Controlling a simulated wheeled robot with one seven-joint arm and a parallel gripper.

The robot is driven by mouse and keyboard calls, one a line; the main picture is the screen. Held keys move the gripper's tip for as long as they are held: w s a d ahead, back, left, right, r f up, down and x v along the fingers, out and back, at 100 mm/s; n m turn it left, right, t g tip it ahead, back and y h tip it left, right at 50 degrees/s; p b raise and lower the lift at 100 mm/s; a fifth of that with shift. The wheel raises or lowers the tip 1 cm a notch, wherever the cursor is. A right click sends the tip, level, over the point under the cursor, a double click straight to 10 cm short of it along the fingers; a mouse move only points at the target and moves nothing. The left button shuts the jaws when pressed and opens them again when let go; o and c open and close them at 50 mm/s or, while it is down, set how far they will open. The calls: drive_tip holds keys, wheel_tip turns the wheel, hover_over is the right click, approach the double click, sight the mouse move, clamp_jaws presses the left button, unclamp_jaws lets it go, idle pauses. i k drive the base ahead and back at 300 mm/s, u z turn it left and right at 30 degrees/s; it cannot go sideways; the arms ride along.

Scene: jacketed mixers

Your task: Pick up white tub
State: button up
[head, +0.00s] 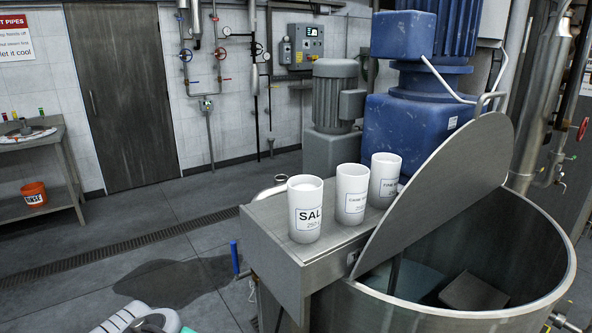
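Three white tubs stand upright in a row on a grey metal ledge (285,225) beside the mixer vessel. The nearest white tub (306,240) has a label reading "SAL" with smaller print below. The middle white tub (351,180) has a label too small to read surely. The farthest white tub (385,163) has a label that seems to begin with "FINE". Their tops look white and their contents are hard to tell. Part of my white arm shows at the bottom left edge, apart from the tubs. My gripper is not in view.
The open steel vessel (452,318) with its raised half lid (440,190) stands right of the tubs. A blue motor housing (410,128) rises behind them. A blue-handled valve (234,258) sticks out left of the ledge. The floor at left is open, with a dark wet patch (172,283).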

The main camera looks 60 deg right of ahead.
sight(385, 168)
drive_tip(key=i, duration=1.35)
drive_tip(key=z, duration=1.05)
drive_tip(key=i, duration=0.95)
drive_tip(key=z, duration=1.1)
drive_tip(key=i, duration=0.25)
drive_tip(key=z, duration=0.25)
